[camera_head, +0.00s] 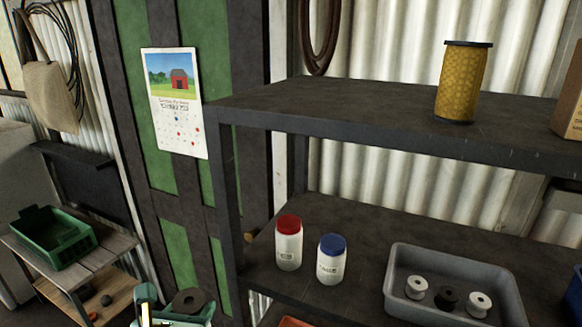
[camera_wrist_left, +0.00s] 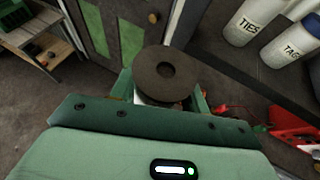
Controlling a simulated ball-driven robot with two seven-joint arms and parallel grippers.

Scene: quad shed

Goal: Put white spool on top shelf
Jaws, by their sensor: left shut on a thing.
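My left gripper (camera_head: 176,310) is at the bottom of the head view, left of the shelf unit and below its top board. It is shut on a spool with a dark round top (camera_head: 190,300); in the left wrist view this top (camera_wrist_left: 165,74) shows a centre hole, with a little white below it. The rest of the spool is hidden. Two white spools (camera_head: 417,287) (camera_head: 480,304) stand in a grey tray (camera_head: 397,262) on the lower board, with a black spool (camera_head: 446,298) between them. The top shelf (camera_head: 330,107) is dark. My right gripper is not in view.
A yellow-filled jar (camera_head: 461,85) and a cardboard box (camera_head: 570,110) stand on the top shelf's right part; its left part is clear. Red-lidded (camera_head: 289,243) and blue-lidded (camera_head: 331,260) jars stand on the lower board. The shelf's front post (camera_head: 228,200) is right of my gripper.

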